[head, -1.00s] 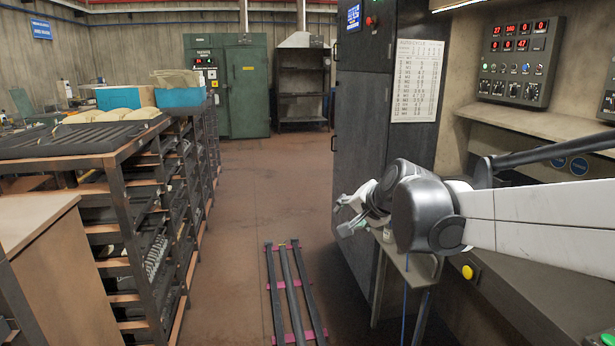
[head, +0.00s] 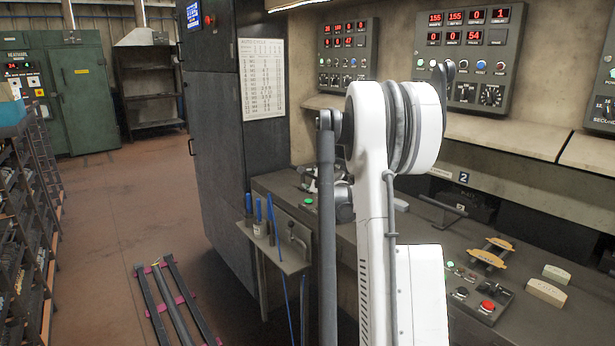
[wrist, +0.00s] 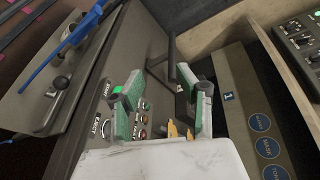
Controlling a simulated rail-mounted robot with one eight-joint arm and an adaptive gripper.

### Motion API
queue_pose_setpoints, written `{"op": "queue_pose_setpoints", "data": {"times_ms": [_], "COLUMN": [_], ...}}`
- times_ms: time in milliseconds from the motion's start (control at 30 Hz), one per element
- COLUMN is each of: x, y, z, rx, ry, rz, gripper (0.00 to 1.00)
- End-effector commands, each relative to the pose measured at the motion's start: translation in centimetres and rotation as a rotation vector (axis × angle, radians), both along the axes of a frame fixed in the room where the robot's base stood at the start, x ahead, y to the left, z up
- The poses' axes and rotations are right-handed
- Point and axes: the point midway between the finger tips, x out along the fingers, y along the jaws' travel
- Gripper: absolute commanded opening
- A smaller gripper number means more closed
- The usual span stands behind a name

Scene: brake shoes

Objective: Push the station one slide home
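In the wrist view my gripper (wrist: 162,92) is open, its two green-padded fingers wide apart with nothing between them. Just beyond the fingertips, a dark bar handle (wrist: 172,58) stands up, apart from the fingers. I take it to be the station one slide's handle. How far the slide is out cannot be told. In the head view my arm hides station one and most of my gripper.
A control panel (wrist: 142,118) with buttons lies below the fingers. A tool shelf (head: 282,250) with blue-handled tools stands left of the bench. Station two's "2" label (head: 463,178), pads (head: 546,292) and another button box (head: 481,297) are to the right.

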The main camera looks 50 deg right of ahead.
Motion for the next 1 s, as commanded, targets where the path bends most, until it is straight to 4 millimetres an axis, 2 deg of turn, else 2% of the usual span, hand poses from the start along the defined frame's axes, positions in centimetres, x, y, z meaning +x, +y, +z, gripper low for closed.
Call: {"op": "queue_pose_setpoints", "data": {"times_ms": [33,133,233,367,467,1000], "x": [-0.5,-1.3,-1.7,-1.4,-0.4,7.3], "y": [-1.9,-4.3,-5.6,-6.2,-6.7,-10.9], "z": [-0.7,-1.6,-2.1,-2.4,-2.6,-4.5], "rx": [0.022,0.061,0.082,0.088,0.088,0.087], "ry": [-0.023,-0.062,-0.085,-0.092,-0.091,-0.089], "rz": [-0.029,-0.071,-0.093,-0.099,-0.098,-0.097], "gripper": [0.35,0.35,0.35,0.35,0.35,0.35]}}
